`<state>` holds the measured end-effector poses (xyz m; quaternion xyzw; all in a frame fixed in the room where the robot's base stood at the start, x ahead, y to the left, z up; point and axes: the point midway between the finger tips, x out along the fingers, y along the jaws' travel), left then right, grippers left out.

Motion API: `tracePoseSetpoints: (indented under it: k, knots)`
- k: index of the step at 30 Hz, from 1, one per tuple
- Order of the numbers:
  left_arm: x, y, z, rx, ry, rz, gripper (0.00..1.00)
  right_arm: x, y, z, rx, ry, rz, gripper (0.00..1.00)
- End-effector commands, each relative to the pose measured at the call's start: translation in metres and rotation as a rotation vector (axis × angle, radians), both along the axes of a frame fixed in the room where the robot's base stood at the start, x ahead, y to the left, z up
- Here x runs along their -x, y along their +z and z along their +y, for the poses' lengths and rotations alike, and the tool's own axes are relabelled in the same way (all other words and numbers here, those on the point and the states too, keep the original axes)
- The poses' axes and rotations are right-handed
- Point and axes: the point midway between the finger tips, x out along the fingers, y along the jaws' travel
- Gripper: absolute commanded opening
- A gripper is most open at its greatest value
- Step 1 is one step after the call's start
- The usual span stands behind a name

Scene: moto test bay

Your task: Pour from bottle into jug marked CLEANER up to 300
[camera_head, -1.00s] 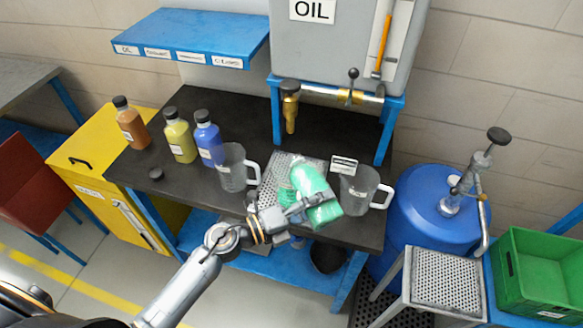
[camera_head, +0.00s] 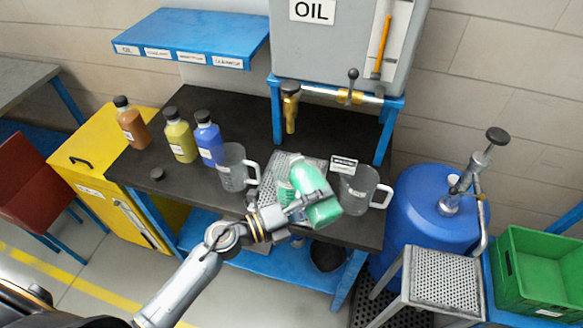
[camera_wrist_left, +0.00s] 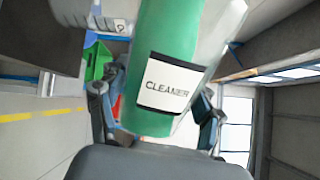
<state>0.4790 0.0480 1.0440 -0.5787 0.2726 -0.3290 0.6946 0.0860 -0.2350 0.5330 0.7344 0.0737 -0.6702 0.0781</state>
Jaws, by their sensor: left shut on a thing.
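A green bottle (camera_head: 323,213) is held tilted in my left gripper (camera_head: 308,200), above the front of the bench. In the left wrist view the bottle (camera_wrist_left: 168,45) fills the middle, with a white CLEANER label between the fingers of the gripper (camera_wrist_left: 155,110). Its upper end is paler and looks see-through. A clear jug (camera_head: 357,190) with its handle to the right stands just right of the bottle, a small sign (camera_head: 343,164) behind it. Another clear jug (camera_head: 232,170) stands to the left. Neither jug's marking is readable, and I cannot make out any liquid in them. My right gripper is out of view.
Brown (camera_head: 131,125), yellow (camera_head: 180,140) and blue (camera_head: 208,137) bottles stand at the bench's left. A loose black cap (camera_head: 157,174) lies there. A perforated metal tray (camera_head: 270,185) lies between the jugs. The OIL tank's tap (camera_head: 290,110) hangs behind. A blue drum (camera_head: 425,220) stands right.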

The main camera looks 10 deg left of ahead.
Motion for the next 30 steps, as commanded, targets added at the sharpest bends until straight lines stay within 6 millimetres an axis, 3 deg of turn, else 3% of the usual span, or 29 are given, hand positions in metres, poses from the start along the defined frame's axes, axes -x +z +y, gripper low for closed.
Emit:
tracePoseSetpoints:
  k: [30]
  knots:
    - [-0.0010,0.0036,0.0005,0.019,-0.001,0.019,0.10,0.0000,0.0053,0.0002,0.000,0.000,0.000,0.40]
